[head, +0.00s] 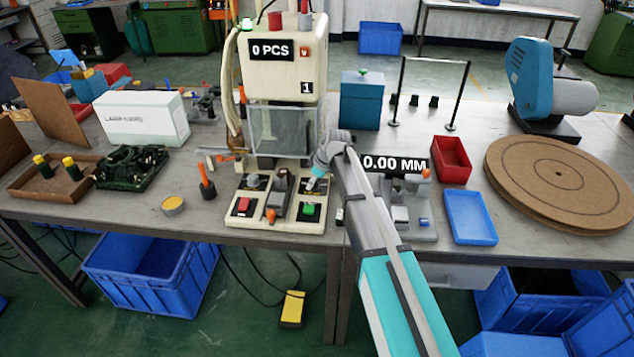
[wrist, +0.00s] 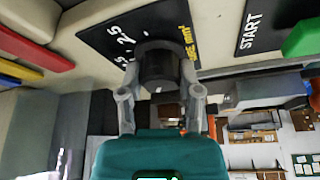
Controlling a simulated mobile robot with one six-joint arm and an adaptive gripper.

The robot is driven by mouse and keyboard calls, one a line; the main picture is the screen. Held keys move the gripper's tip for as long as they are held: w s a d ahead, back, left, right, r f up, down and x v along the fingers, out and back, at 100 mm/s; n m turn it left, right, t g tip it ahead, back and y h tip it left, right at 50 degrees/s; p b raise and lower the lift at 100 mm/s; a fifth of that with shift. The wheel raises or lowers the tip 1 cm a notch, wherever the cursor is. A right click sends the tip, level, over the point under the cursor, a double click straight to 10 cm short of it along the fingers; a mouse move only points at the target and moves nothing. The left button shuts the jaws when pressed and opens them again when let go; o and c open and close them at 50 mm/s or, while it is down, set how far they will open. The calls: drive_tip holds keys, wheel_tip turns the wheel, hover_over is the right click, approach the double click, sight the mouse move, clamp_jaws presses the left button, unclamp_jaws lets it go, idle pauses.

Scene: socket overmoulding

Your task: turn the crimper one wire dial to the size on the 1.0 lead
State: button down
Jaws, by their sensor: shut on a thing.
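Crimper one (head: 283,65) is the cream machine with a "1" label and a "0 PCS" display. Its wire dial is a dark round knob (wrist: 160,68) on a black plate (wrist: 120,38) marked in mm², with 2.5 legible and other numbers partly hidden. My gripper (wrist: 161,92) is shut on this knob, one finger on each side. In the head view my gripper (head: 318,178) is at the right of the crimper's front panel, and the knob is mostly hidden there. I cannot make out the 1.0 lead or its size marking.
A green START button (wrist: 301,38) is close to the right of the dial. A red button (head: 243,206) and another knob (head: 252,182) are on the panel's left. A device reading 0.00 MM (head: 395,163) stands just right of my arm.

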idle(0.4)
drive_tip(key=shift+c, duration=1.4)
unclamp_jaws()
drive_tip(key=s+d+r+m+h+p, duration=0.1)
drive_tip(key=s+d+r+m+p, duration=0.2)
drive_tip(key=s+d, duration=0.5)
drive_tip(key=s+d+r+m+g+h+p, duration=0.1)
drive_tip(key=s+d+r+m+h+p, duration=0.1)
drive_tip(key=s+d+m, duration=0.4)
drive_tip(key=s+d+r+m+h+p, duration=0.1)
drive_tip(key=s+d+r+m+p, duration=0.3)
drive_tip(key=s+d, duration=0.6)
drive_tip(key=shift+s+m+g+p, duration=0.3)
drive_tip(key=shift+s+m+p, duration=0.3)
drive_tip(key=shift+s, duration=0.3)
